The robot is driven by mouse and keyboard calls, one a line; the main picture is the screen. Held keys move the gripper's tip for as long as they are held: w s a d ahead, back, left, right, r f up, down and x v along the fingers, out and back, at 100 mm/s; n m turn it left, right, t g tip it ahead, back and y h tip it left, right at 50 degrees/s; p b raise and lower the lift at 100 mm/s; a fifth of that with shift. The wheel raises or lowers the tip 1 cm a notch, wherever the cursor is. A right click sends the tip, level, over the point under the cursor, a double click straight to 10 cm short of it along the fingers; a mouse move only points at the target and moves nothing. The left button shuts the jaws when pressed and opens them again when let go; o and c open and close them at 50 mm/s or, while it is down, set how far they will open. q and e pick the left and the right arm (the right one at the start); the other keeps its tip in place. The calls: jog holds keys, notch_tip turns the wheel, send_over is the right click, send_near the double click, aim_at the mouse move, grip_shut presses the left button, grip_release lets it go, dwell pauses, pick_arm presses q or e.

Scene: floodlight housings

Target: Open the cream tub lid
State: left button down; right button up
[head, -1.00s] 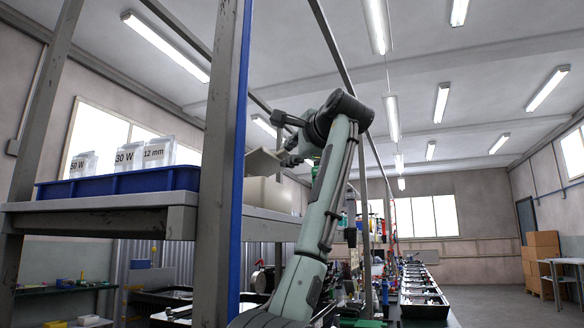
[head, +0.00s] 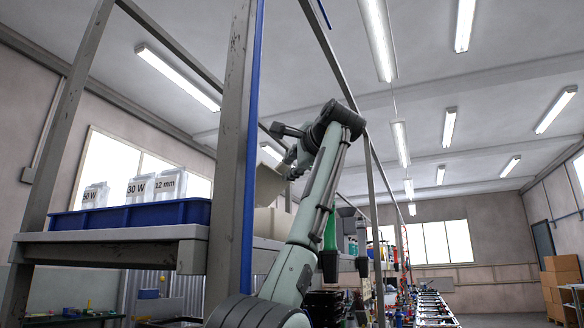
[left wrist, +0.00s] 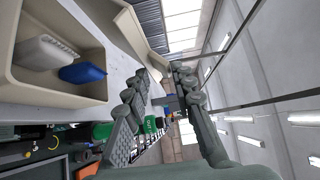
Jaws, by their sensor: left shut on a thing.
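The cream tub (head: 272,223) stands on the shelf, partly behind the blue-edged post in the head view. Its cream lid (head: 268,184) is raised and steeply tilted above the tub. My left gripper (head: 286,165) is at the lid's upper part, partly hidden by my own arm. In the left wrist view the tub (left wrist: 55,92) is open, with a white item (left wrist: 45,52) and a blue item (left wrist: 83,73) inside. The lid (left wrist: 138,32) reaches towards the fingertips of my left gripper (left wrist: 160,76), which is shut on it; the exact contact is hard to see. My right gripper is out of view.
A blue tray (head: 135,215) with labelled clear containers (head: 140,188) sits on the same shelf (head: 110,238). The upright post (head: 236,150) stands close to my left arm. Green-handled tools (head: 330,235) hang to the right of the arm.

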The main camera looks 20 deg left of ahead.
pick_arm(q)
jog(key=c, duration=1.7)
grip_release()
jog(key=shift+a, duration=0.25)
jog(key=shift+a+f, duration=0.1)
jog(key=shift+a, duration=0.1)
jog(key=shift+d, duration=0.25)
jog(key=shift+d, duration=0.1)
jog(key=shift+s+d, duration=0.2)
jog(key=shift+s, duration=0.05)
jog(key=v, duration=1.1)
jog(key=shift+s+f, duration=0.1)
